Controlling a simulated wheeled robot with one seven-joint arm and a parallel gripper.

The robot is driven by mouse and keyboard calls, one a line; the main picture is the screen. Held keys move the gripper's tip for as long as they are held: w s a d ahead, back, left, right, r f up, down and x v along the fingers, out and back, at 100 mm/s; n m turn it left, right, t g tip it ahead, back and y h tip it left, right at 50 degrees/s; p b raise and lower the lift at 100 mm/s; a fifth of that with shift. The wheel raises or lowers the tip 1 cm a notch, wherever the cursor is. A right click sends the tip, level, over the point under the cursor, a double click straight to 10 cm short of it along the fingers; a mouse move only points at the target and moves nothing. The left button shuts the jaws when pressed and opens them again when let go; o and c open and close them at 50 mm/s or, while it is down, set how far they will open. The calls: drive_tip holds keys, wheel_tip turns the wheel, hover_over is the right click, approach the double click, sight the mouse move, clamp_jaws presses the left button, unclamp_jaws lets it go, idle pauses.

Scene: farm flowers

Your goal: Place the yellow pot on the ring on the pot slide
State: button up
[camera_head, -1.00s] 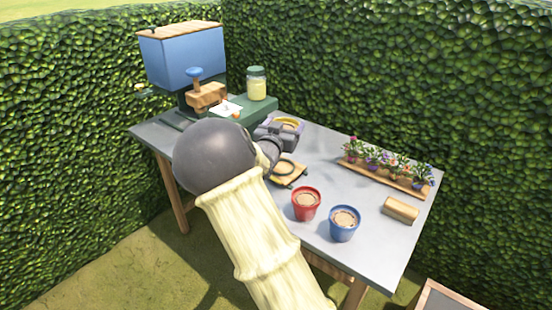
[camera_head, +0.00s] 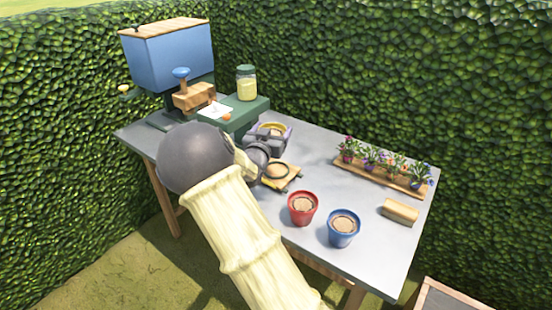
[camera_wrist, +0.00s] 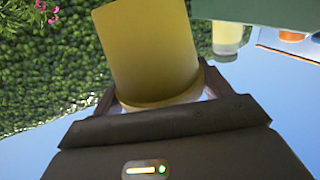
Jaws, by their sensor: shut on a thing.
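The yellow pot (camera_head: 272,127) is held in my gripper (camera_head: 268,139), with its soil top and rim showing between the fingers in the head view. In the wrist view the yellow pot (camera_wrist: 148,52) fills the middle, between the fingers of my gripper (camera_wrist: 160,92), which is shut on it. The dark ring (camera_head: 279,164) sits on the wooden pot slide (camera_head: 288,182) on the table. The pot is behind the ring in the picture. My arm hides part of the slide's left side, and I cannot tell the pot's height above the table.
A red pot (camera_head: 302,207) and a blue pot (camera_head: 343,229) stand in front of the slide. A green box (camera_head: 242,118) with a jar (camera_head: 246,82) and a blue hopper (camera_head: 172,55) stand behind.

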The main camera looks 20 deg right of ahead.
wheel_tip(320, 180, down, 10)
drive_tip(key=shift+r, duration=0.15)
drive_tip(key=shift+w+d, duration=0.25)
drive_tip(key=shift+w, duration=0.05)
drive_tip(key=x, duration=0.3)
drive_tip(key=shift+w+d+f, duration=0.1)
drive_tip(key=shift+w+f, duration=0.1)
drive_tip(key=shift+f, duration=0.15)
drive_tip(key=shift+s+f, duration=0.1)
drive_tip(key=shift+f, duration=0.15)
